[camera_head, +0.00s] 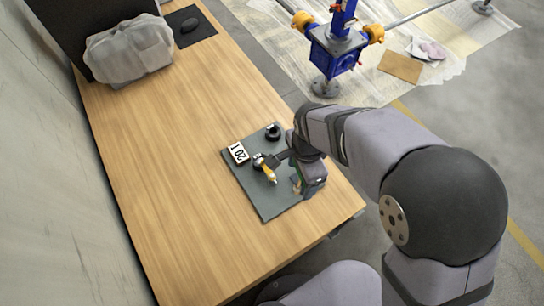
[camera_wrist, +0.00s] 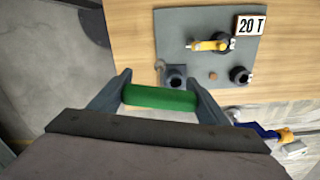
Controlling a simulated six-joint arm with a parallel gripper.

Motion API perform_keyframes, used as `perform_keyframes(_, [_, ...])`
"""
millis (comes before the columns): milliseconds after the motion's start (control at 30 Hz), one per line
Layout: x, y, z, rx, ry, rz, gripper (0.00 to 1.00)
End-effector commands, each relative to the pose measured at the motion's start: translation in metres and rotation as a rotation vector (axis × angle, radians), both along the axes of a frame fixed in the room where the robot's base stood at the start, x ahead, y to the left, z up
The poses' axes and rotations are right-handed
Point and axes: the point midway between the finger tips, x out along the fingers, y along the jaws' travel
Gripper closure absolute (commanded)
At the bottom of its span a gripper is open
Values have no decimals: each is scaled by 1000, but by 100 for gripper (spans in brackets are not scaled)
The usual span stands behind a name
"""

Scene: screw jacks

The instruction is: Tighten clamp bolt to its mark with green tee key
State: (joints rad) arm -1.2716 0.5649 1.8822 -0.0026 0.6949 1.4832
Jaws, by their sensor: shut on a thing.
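The green tee key (camera_wrist: 160,98) shows its crossbar in the wrist view, lying level between both fingertips. My gripper (camera_wrist: 158,96) is shut on that crossbar; in the head view my gripper (camera_head: 308,176) is over the right side of the dark plate. The key's shaft is hidden. A dark grey block with a round black top (camera_wrist: 174,78) is on the plate just beyond the crossbar, with small metal parts beside it. I cannot tell for sure whether this is the clamp bolt, or whether the key touches it. No mark can be made out.
The dark plate (camera_wrist: 185,22) lies on the wooden table (camera_head: 160,150). A blue jack (camera_head: 338,45) stands beyond.

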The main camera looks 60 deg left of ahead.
Motion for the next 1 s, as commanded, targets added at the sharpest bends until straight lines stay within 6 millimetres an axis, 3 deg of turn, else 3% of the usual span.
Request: perform_keyframes(1000, [-8, 26, 0, 0, 0, 1, 76])
